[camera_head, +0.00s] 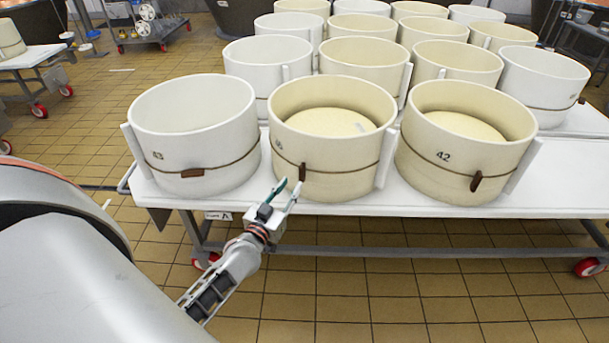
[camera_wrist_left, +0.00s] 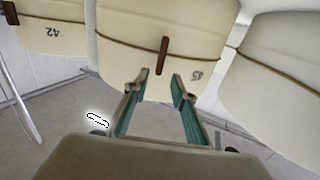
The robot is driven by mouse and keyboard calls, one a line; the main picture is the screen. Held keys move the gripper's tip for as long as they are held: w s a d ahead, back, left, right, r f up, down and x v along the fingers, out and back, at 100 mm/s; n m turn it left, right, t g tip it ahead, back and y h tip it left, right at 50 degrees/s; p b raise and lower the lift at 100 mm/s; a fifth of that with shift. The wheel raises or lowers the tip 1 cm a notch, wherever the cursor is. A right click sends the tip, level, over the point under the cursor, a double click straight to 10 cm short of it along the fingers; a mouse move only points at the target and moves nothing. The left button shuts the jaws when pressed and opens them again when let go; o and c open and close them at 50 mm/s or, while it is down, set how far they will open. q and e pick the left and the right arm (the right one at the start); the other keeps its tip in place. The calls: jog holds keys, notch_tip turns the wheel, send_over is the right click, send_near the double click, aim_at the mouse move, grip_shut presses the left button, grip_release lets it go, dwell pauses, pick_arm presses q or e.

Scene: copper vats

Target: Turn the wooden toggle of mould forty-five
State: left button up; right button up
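Mould forty-five (camera_head: 336,165) is the cream hoop in the middle of the front row, with its number small at its left. Its dark wooden toggle (camera_head: 302,172) stands upright on the cord around the mould. My left gripper (camera_head: 288,187) is just in front of and below this toggle, fingers pointing at it. In the left wrist view the green-lined fingers (camera_wrist_left: 162,82) are parted with nothing between them. The toggle (camera_wrist_left: 163,55) shows beyond the fingertips, apart from them, and the mould (camera_wrist_left: 125,55) fills the middle.
A white mould (camera_head: 200,140) with a level toggle stands left, and mould 42 (camera_head: 455,155) right, both close beside. More moulds stand behind. The white table's front edge (camera_head: 420,206) runs below the toggles. The tiled floor in front is clear.

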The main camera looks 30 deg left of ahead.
aim_at(300, 172)
pick_arm(q)
jog(key=w, duration=0.4)
jog(key=w+a+b, duration=0.1)
jog(key=w, duration=0.1)
jog(key=shift+w+a, duration=0.1)
jog(key=shift+w, duration=0.3)
grip_shut()
